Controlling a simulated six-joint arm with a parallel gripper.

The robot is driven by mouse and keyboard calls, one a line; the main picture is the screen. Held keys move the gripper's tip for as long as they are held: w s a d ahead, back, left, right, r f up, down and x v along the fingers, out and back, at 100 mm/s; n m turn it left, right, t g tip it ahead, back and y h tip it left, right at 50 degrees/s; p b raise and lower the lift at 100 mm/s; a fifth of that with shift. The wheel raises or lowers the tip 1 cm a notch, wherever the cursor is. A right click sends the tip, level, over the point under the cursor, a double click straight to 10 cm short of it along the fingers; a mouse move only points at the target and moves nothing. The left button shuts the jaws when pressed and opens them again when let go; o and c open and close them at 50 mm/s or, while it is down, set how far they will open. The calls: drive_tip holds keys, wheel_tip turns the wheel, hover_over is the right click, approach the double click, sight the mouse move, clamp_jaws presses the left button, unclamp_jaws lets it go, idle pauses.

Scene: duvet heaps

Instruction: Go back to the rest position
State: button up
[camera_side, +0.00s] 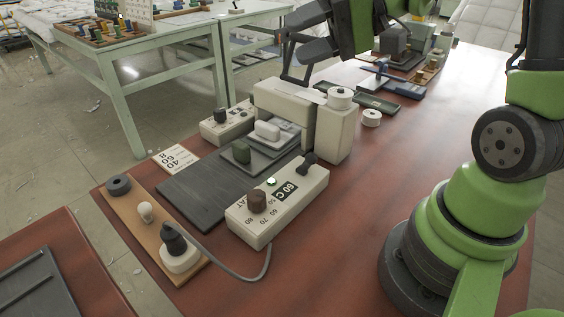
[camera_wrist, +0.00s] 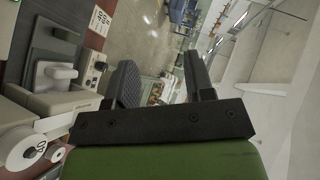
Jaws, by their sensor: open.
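My gripper (camera_side: 296,68) is raised in the side view, above and just behind the beige press-like machine (camera_side: 290,103). Its dark fingers are apart with nothing visible between them. In the wrist view my gripper (camera_wrist: 163,85) points out across the room, and its two fingers stand apart and empty. The machine shows at the left of the wrist view, tilted, with a white block (camera_wrist: 60,72) on it. My green arm reaches over from the right of the side view.
A beige control box (camera_side: 278,203) with a brown knob and green light stands in front of the machine. A wooden board (camera_side: 135,207) carries a plug and socket. White reels (camera_side: 371,118), a dark green tray (camera_side: 376,104) and a blue tray (camera_side: 397,84) lie behind. The red tabletop's middle right is clear.

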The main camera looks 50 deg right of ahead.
drive_tip(key=s+a+r+g+h, duration=0.1)
drive_tip(key=s+a+h, duration=0.1)
drive_tip(key=s+h, duration=0.2)
drive_tip(key=s+a+r+n+g+h, duration=0.1)
drive_tip(key=s+h, duration=0.3)
drive_tip(key=s, duration=0.6)
drive_tip(key=shift+s+a, duration=0.35)
drive_tip(key=shift+a, duration=0.1)
